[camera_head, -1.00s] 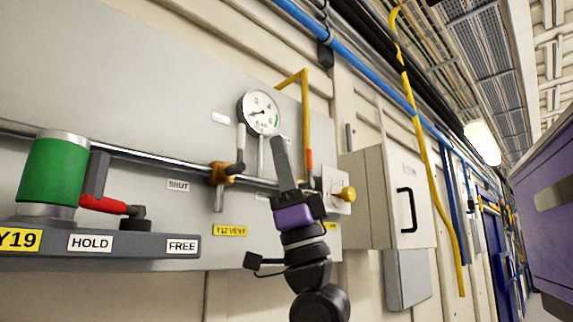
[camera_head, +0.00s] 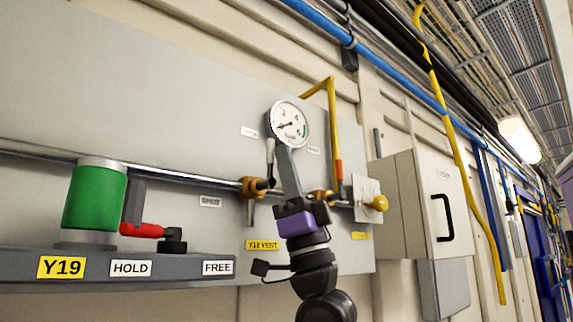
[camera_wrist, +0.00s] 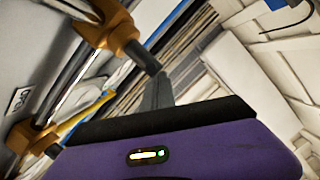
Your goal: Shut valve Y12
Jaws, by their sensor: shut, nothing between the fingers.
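A brass valve (camera_head: 257,188) sits on the steel pipe, above and left of a yellow "Y12 VENT" label (camera_head: 262,245). A grey lever with a dark lower part (camera_head: 270,160) stands upright from it. A "SHUT" label (camera_head: 210,201) is to its left. My gripper (camera_head: 285,152) is shut and empty, its fingers pointing up just right of the lever, below the gauge. I cannot tell whether they touch the lever. In the wrist view my gripper (camera_wrist: 158,80) has its fingertips close to a dark knob on a brass valve (camera_wrist: 115,32).
A round gauge (camera_head: 290,124) is above the fingers. At left, a green cylinder (camera_head: 95,200) and red handle (camera_head: 140,230) stand on the Y19 shelf (camera_head: 190,267). A grey cabinet (camera_head: 436,205) stands further right.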

